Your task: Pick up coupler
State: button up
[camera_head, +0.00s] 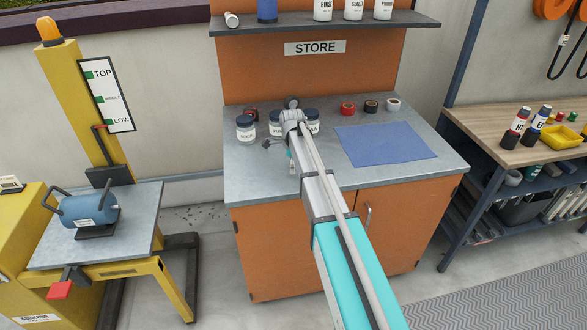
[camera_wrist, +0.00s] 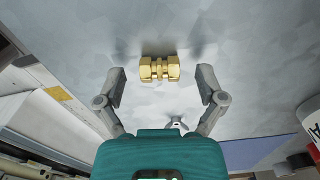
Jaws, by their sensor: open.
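The coupler (camera_wrist: 160,68) is a short brass fitting with hexagonal nuts. In the wrist view it lies on the grey counter, just beyond and between the tips of my gripper (camera_wrist: 161,84). The two fingers are wide apart, one on each side, and nothing is between them. The coupler looks free of both fingers; the exact height gap is hard to tell. In the head view my arm reaches over the counter (camera_head: 410,179) and I cannot make out the coupler there.
White jars with dark lids (camera_head: 245,128) stand close around my arm's end. Tape rolls (camera_head: 371,106) sit at the counter's back, behind a blue mat (camera_head: 385,144). A shelf (camera_head: 325,23) overhangs the counter. A lift table with a blue motor (camera_head: 90,209) stands left, a workbench (camera_head: 520,128) right.

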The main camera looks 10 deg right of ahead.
grip_shut()
dwell(0.4)
jog(key=shift+r, duration=0.2)
notch_tip(320, 180, up, 2)
jog(key=p, duration=0.2)
jog(key=shift+p, duration=0.3)
jog(key=s+r+p, duration=1)
jog(key=s, duration=0.4)
jog(key=shift+r, duration=0.3)
